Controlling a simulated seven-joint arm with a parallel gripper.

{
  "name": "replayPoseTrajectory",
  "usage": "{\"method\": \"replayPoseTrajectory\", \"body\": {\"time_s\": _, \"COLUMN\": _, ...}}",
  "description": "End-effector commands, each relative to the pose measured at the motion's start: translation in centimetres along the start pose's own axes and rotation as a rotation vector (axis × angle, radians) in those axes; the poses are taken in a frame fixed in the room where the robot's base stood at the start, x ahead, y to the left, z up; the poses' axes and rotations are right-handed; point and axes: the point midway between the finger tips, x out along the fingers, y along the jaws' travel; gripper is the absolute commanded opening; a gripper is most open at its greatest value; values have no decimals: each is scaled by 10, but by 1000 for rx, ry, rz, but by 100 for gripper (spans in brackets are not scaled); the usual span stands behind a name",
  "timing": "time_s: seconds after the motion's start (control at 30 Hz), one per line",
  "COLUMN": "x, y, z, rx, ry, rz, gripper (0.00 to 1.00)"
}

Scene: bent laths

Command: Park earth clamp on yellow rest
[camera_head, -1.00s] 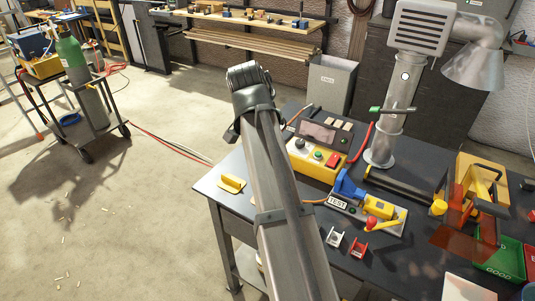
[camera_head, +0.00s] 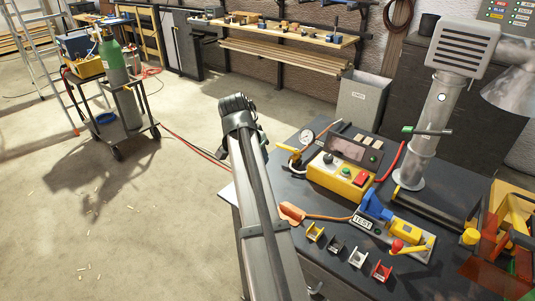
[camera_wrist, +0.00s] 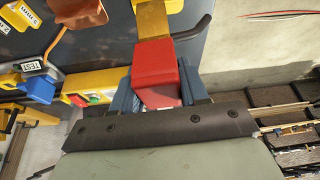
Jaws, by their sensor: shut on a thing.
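My gripper (camera_wrist: 158,92) is shut on a red block (camera_wrist: 156,68), which sits between its blue fingers. A brass-yellow piece (camera_wrist: 152,20) joins the block's far end; I cannot tell whether this is the earth clamp. In the head view my own arm hides the gripper. The yellow rest (camera_head: 315,232) is a small, apparently empty cradle on the bench, leftmost in a row with a black rest (camera_head: 336,247), a white rest (camera_head: 357,259) and a red rest (camera_head: 381,272). A copper-coloured piece (camera_head: 291,213) with an orange cable lies left of the yellow rest.
Behind the rests stand the TEST fixture (camera_head: 378,222) and a yellow control box (camera_head: 340,180). A dial gauge (camera_head: 307,137) is at the back left. A grey extraction pipe (camera_head: 418,150) rises at the right. Open floor lies left of the bench (camera_head: 331,288).

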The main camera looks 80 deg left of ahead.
Motion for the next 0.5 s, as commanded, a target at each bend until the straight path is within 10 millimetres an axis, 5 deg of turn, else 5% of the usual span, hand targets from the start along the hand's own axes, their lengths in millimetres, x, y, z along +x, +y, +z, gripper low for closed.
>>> {"method": "replayPoseTrajectory", "body": {"time_s": 0.5, "x": 8, "y": -6, "z": -5, "rx": 61, "ry": 1, "rz": 25, "gripper": 0}}
